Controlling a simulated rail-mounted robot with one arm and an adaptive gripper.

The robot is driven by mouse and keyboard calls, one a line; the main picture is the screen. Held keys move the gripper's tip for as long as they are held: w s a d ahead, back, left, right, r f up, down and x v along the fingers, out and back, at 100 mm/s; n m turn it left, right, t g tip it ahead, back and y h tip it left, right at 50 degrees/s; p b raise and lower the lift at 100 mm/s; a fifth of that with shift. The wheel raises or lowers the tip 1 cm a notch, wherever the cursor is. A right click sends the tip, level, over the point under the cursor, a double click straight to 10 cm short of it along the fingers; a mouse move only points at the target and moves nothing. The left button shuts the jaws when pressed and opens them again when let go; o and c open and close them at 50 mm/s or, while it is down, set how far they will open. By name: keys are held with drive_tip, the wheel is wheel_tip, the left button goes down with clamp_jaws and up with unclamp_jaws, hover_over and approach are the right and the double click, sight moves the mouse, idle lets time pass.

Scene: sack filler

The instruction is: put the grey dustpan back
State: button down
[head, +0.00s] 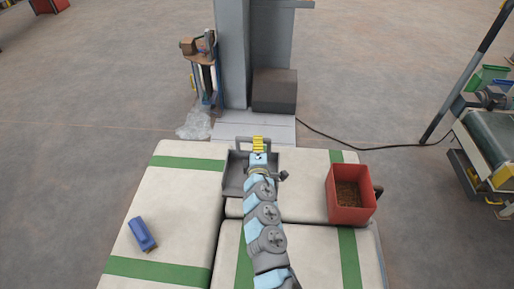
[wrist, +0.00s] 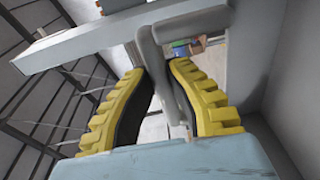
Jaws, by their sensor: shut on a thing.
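The grey dustpan (head: 234,180) shows in the head view at the far edge of the pale sacks, partly hidden behind my arm. Its loop handle (head: 240,141) points away from me. My gripper (head: 258,146), with yellow ribbed fingers, is at the handle. In the wrist view my gripper (wrist: 158,72) has a finger on each side of the grey handle (wrist: 148,48) and is shut on it. I cannot tell whether the pan touches the sacks or is held just above them.
Pale sacks (head: 180,200) with green stripes fill the foreground. A red bin (head: 350,212) of brown material stands on the right, and a blue object (head: 141,233) lies on the left. A grey column (head: 232,60) and dark box (head: 274,90) stand behind. A cable (head: 350,143) crosses the floor.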

drive_tip(key=w+f+b, duration=0.7)
drive_tip(key=w, duration=0.1)
drive_tip(key=shift+w, duration=0.3)
drive_tip(key=f+b, duration=0.4)
drive_tip(key=shift+w, duration=0.35)
drive_tip(key=shift+r, duration=0.1)
drive_tip(key=c, duration=1.2)
unclamp_jaws()
